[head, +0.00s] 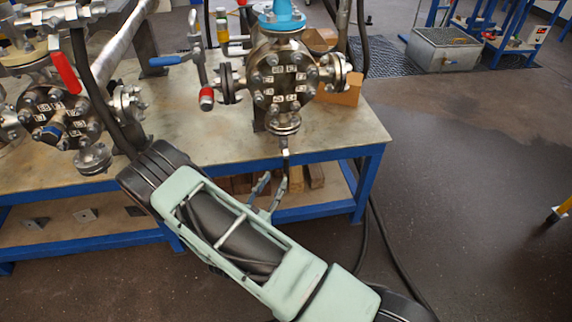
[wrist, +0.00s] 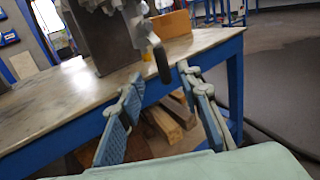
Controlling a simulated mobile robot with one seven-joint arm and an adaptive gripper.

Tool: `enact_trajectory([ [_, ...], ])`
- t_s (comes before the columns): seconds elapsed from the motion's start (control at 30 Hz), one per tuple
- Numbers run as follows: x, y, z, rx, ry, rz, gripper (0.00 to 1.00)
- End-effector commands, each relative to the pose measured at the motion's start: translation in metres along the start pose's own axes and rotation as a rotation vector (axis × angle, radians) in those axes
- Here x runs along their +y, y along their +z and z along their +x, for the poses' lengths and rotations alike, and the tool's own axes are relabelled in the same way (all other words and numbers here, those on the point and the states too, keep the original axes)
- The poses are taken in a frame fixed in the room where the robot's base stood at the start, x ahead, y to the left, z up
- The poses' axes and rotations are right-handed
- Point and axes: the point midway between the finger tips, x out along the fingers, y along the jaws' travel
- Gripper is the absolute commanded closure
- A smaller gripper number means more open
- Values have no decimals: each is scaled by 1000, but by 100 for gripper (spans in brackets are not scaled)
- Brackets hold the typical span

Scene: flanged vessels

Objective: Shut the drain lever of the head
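The flanged head (head: 284,78), a round bolted steel vessel end, stands on the bench in the middle of the head view. A short drain fitting (head: 284,124) hangs under it above the bench's front edge. In the wrist view a dark drain lever (wrist: 162,65) hangs down from a metal fitting (wrist: 146,30). My gripper (wrist: 161,78) is open, with one blue-grey finger on each side below the lever. The lever's tip shows between the fingertips, with no clear contact. In the head view my gripper (head: 272,186) is small, below the drain fitting and in front of the bench.
The bench (head: 345,138) has a pale top and blue frame. Another flanged vessel (head: 55,115) with a red lever (head: 65,72) stands at left. Wooden blocks (wrist: 165,125) lie below. The floor at right is mostly clear.

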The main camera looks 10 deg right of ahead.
Motion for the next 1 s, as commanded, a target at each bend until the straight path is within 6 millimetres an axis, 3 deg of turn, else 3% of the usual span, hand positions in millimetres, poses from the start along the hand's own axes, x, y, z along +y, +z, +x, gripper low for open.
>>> enact_trajectory([
  [0.3,-2,1,59,-2,-7,4,68],
  [0.5,-2,1,88,-1,-6,3,68],
  [0.7,-2,2,100,-1,-4,2,68],
  [0.93,-2,2,100,-1,-4,1,68],
  [1.0,-2,2,100,-1,-4,1,73],
])
